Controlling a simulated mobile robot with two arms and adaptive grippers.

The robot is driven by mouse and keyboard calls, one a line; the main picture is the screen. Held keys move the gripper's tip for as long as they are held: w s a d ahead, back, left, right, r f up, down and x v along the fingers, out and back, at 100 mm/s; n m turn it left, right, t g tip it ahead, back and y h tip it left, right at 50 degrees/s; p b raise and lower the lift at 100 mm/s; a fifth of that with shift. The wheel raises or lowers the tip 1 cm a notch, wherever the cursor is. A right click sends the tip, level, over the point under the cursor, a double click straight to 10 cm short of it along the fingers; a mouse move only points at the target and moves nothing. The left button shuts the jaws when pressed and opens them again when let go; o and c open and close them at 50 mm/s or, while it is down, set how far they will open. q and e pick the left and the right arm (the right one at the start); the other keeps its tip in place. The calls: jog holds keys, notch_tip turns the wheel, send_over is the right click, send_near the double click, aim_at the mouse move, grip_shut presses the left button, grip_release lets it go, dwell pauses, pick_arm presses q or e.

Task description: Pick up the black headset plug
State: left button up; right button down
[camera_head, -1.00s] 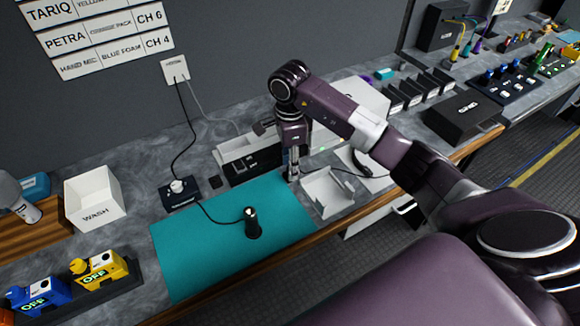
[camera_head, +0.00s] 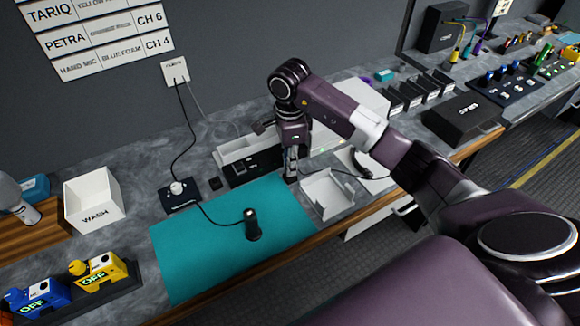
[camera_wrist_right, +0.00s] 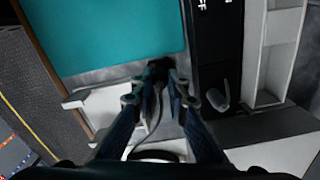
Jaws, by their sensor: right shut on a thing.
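My right gripper (camera_head: 291,178) points down between the teal mat and a white tray, at the counter. In the right wrist view its fingertips (camera_wrist_right: 160,88) are closed around a small black piece, the headset plug (camera_wrist_right: 158,66), partly hidden by the fingers. A thin grey cable (camera_wrist_right: 155,118) runs from it back between the fingers. In the head view the plug is hidden at the fingertips. A dark cable (camera_head: 340,172) leads over the tray towards the black headset (camera_head: 361,165). My left gripper is not in view.
The teal mat (camera_head: 200,250) holds a black upright cylinder (camera_head: 252,225), cabled to a dark box (camera_head: 180,195). The white open tray (camera_head: 327,192) stands close to the right gripper. A dark switch unit (camera_head: 240,172) is behind it. A white WASH bin (camera_head: 94,200) stands left.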

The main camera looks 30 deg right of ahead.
notch_tip(320, 180, up, 7)
jog(key=shift+w+r+b, duration=0.1)
jog(key=shift+r+b, duration=0.05)
jog(key=shift+b, duration=0.8)
notch_tip(320, 180, up, 12)
jog(key=p, duration=0.1)
